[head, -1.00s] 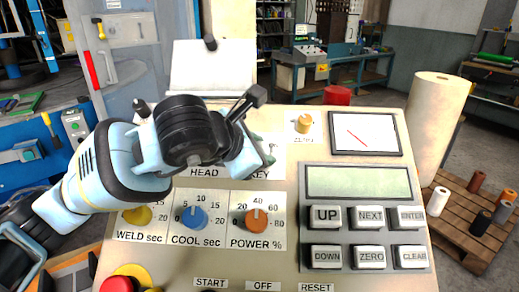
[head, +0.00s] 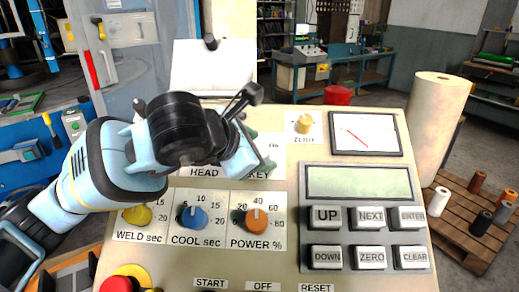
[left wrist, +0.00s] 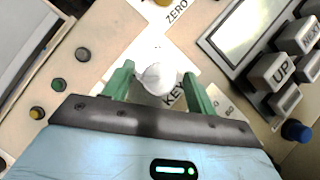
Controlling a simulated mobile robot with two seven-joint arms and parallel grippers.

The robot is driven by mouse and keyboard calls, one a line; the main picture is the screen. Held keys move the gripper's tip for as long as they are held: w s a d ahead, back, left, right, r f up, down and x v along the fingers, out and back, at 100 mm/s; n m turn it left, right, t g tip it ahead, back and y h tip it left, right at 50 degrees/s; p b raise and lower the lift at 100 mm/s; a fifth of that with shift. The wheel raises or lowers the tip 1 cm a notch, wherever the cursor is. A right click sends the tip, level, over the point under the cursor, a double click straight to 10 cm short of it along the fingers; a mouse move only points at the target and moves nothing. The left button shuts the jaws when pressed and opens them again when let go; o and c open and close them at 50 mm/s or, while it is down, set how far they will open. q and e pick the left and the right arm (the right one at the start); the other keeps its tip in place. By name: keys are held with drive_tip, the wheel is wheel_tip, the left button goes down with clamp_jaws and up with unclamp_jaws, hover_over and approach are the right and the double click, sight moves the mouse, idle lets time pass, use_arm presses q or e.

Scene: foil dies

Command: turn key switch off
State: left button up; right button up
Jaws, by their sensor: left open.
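The control panel (head: 290,180) fills the middle of the head view. Its KEY label (head: 258,173) shows just below my left gripper (head: 261,149), whose arm hides the key switch there. In the left wrist view, a pale rounded knob, the key switch (left wrist: 157,77), sits between the two green fingers of my left gripper (left wrist: 158,72). The fingers stand apart on either side of it, and I cannot tell whether either touches it. The switch's exact angle is washed out by glare. My right gripper is in neither view.
A ZERO knob (head: 304,123) and a meter (head: 365,133) lie right of the gripper. Yellow, blue (head: 194,217) and orange (head: 256,220) dials sit below, with a keypad (head: 369,217) and display at right. A red button (head: 117,285) is at lower left.

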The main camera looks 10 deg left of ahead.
use_arm(q)
drive_tip(key=v, duration=0.6)
drive_tip(key=shift+s+a+r, duration=0.15)
drive_tip(key=shift+s, duration=0.15)
